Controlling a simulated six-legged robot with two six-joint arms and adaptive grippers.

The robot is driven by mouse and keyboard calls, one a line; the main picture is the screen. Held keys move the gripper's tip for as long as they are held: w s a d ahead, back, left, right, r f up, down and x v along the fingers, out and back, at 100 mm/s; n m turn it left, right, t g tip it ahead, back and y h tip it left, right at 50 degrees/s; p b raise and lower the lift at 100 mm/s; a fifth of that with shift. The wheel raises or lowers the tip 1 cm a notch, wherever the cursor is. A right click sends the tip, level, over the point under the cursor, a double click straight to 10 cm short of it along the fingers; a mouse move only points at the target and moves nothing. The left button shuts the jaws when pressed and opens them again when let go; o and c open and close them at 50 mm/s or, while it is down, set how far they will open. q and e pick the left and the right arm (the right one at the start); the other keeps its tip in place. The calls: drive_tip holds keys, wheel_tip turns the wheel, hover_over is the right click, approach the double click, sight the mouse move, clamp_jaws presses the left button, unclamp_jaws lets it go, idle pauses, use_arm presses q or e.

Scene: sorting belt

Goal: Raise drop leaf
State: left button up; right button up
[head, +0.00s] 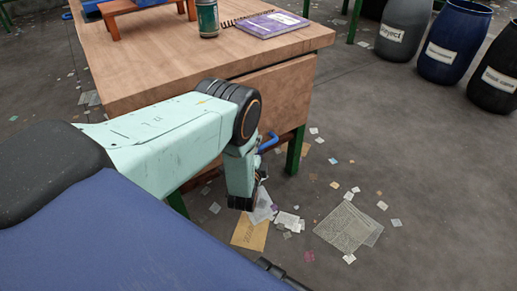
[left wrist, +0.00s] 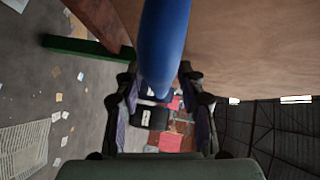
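The wooden drop leaf (head: 275,95) hangs down below the near edge of the table top (head: 165,60). A blue handle (head: 269,142) sticks out at its lower edge. My left gripper is mostly hidden behind my wrist in the head view, just below the handle. In the left wrist view my left gripper (left wrist: 162,112) is open, its two dark fingers spread wide. The leaf's wooden face (left wrist: 245,50) fills the upper right there. My right gripper is not in view.
A green can (head: 207,18), a purple notebook (head: 266,24) and an orange stand (head: 140,12) are on the table. A green table leg (head: 294,152) stands near the handle. Labelled barrels (head: 455,42) stand at the upper right. Scattered paper (head: 347,227) lies on the open floor.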

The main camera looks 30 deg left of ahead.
use_arm(q)
drive_tip(key=shift+d, duration=0.1)
clamp_jaws()
idle(0.5)
